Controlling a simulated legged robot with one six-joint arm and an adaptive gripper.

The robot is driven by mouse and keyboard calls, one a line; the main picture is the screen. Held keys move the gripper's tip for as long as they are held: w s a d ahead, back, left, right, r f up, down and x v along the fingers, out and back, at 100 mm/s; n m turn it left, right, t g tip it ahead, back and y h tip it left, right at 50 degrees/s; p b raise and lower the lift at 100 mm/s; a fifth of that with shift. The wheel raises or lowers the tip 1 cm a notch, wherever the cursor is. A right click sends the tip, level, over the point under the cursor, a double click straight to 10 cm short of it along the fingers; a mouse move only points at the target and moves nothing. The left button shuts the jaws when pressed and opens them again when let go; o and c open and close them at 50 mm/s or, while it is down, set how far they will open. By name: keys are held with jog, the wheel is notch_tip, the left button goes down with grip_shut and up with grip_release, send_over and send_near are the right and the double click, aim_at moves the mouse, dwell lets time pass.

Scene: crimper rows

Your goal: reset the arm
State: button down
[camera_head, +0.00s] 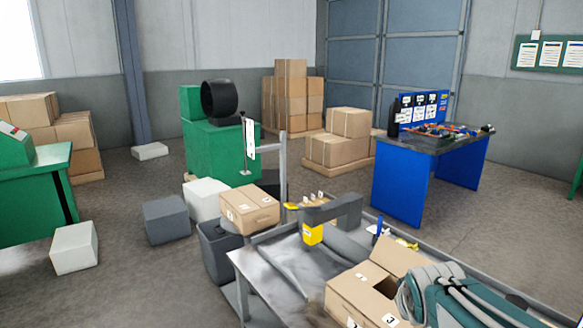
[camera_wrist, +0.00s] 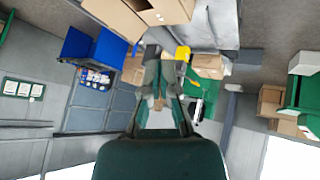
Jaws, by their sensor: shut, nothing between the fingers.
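My gripper (camera_wrist: 159,68) reaches forward from the bottom middle of the wrist view. Its fingers come together with nothing held between them. The wrist view is upside down, with the workbench at its top. A teal and grey part of my arm (camera_head: 455,298) shows at the lower right of the head view, over the right end of the grey workbench. It partly covers an open cardboard box (camera_head: 360,296) there; whether they touch I cannot tell.
A blue tool table (camera_head: 398,187) stands behind. Grey and white blocks lie on the floor at left, with open floor between.

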jog(key=s+a+m+g+y, duration=0.1)
jog(key=s+a, duration=0.1)
jog(key=s, duration=0.6)
jog(key=s+a+m+g, duration=0.1)
jog(key=s+a, duration=0.2)
jog(key=s, duration=0.5)
jog(key=shift+s+a+f+y, duration=0.15)
jog(key=shift+s+a+y, duration=0.15)
jog(key=shift+a+y, duration=0.1)
